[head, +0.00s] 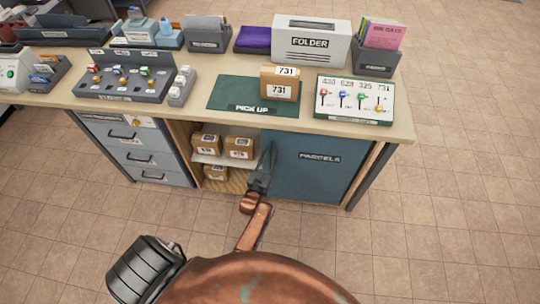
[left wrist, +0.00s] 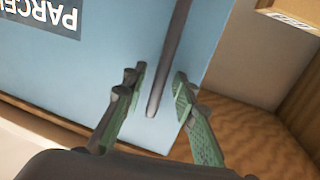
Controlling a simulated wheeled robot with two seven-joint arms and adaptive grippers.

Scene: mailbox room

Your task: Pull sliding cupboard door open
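The blue sliding cupboard door (head: 310,165), labelled PARCELS, covers the right part of the cupboard under the counter. The part left of it is uncovered. In the left wrist view the door (left wrist: 110,65) carries a dark upright bar handle (left wrist: 172,55) near its edge. My left gripper (head: 264,165) is at that edge in the head view. In the left wrist view its green fingers (left wrist: 158,80) are spread on either side of the handle's lower end, with gaps visible. My right gripper is not in view.
The uncovered part holds several brown parcels (head: 239,147) on a shelf (head: 212,158) and below it. Grey drawers (head: 137,156) stand to the left. The counter (head: 210,122) above bears a 731 box (head: 279,90) and a key board (head: 355,98). The tiled floor (head: 440,220) is clear.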

